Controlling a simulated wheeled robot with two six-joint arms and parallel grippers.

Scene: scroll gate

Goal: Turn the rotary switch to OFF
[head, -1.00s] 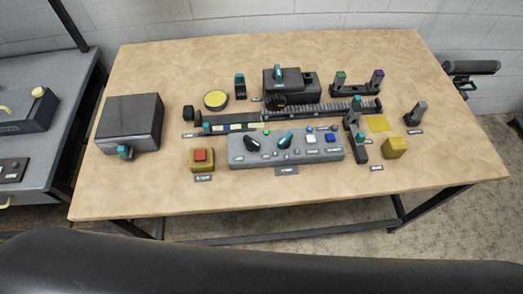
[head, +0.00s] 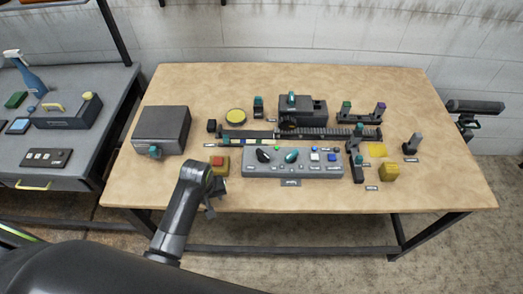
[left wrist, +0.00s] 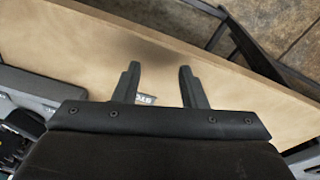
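A grey control panel (head: 330,170) lies near the front middle of the wooden table. It carries a black rotary knob (head: 263,156) at left and a teal rotary knob (head: 291,156) beside it, plus a white and a blue button. The label texts are too small to read. My left gripper (head: 216,203) is at the table's front edge, left of the panel and apart from it. In the left wrist view its two fingers (left wrist: 160,85) stand apart with nothing between them. My right gripper is not in view.
A red button on a yellow box (head: 220,165) stands close to my left gripper. Behind the panel are a dark rail (head: 340,133) and a black machine (head: 303,110). A dark grey box (head: 161,128) stands at left. The table's front right is clear.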

